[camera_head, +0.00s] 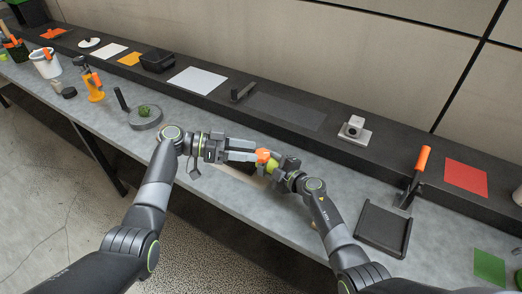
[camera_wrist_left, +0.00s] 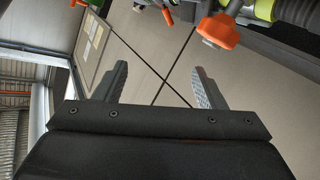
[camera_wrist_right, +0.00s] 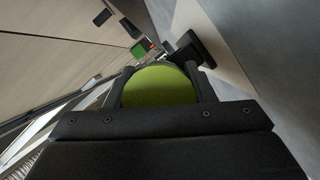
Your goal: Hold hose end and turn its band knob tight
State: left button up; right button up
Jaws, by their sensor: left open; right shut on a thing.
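The yellow-green hose end (camera_head: 272,166) is in my right gripper (camera_head: 279,171), which is shut on it. In the right wrist view the hose end (camera_wrist_right: 158,86) fills the space between the fingers. An orange band knob (camera_head: 263,156) sits on the left side of the hose end. In the left wrist view the knob (camera_wrist_left: 219,30) is at the upper right, beyond and beside the right fingertip. My left gripper (camera_head: 254,150) is open, its fingers pointing right toward the knob. In the left wrist view nothing is between its fingers (camera_wrist_left: 158,85). Whether a finger touches the knob cannot be told.
On the grey bench (camera_head: 220,115) stand a round base with a green piece (camera_head: 145,113), an orange tool on a stand (camera_head: 93,85) and a white bucket (camera_head: 46,65). A dark tray (camera_head: 382,229) lies at the right, near an orange-handled tool (camera_head: 418,170). A dark raised shelf (camera_head: 310,140) runs behind.

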aim_at(263, 153)
pick_arm(q)
jog(key=d+r+n+y, duration=0.1)
jog(key=d+n+y, duration=0.1)
jog(key=n, duration=0.3)
jog(key=w+d+r+n+y, duration=0.1)
jog(key=d+n+y, duration=0.1)
jog(key=n+y, duration=0.2)
jog(key=w+d+r+n+y, duration=0.1)
jog(key=d+n+y, duration=0.1)
jog(key=n+y, duration=0.2)
jog(key=shift+w+n, duration=0.2)
jog(key=shift+n, duration=0.7)
jog(key=n+y, duration=0.1)
jog(key=r+n, duration=0.1)
jog(key=shift+w+n+y, duration=0.25)
jog(key=shift+n+y, duration=0.15)
jog(key=f+n+y, duration=0.1)
jog(key=f+n, duration=0.1)
jog(key=f, duration=0.1)
jog(key=f+n+t+y, duration=0.1)
jog(key=f+n, duration=0.1)
jog(key=w+a+f+n+y, duration=0.1)
jog(key=f+n+y, duration=0.1)
jog(key=f+n, duration=0.1)
jog(key=shift+f, duration=0.35)
